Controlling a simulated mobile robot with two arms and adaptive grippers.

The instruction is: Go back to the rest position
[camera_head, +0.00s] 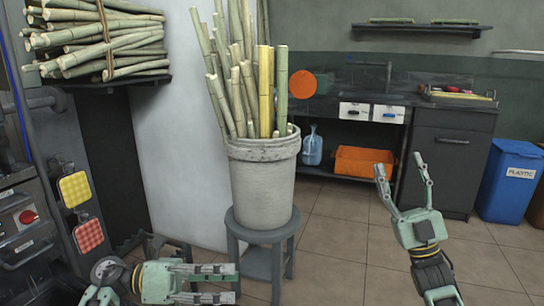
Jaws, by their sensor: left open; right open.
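My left gripper (236,283) is low in the head view, left of the middle, pointing right with its fingers apart and empty. It appears in front of the lower part of the stool. My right gripper (401,168) is right of the middle, pointing up with its two fingers spread and nothing between them. It appears in front of the orange crate and the dark cabinet.
A grey bucket (262,185) of sugarcane stalks stands on a grey stool (263,228). A counter (445,115) and blue bin (512,180) stand behind. Floor (335,240) right of the stool is clear.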

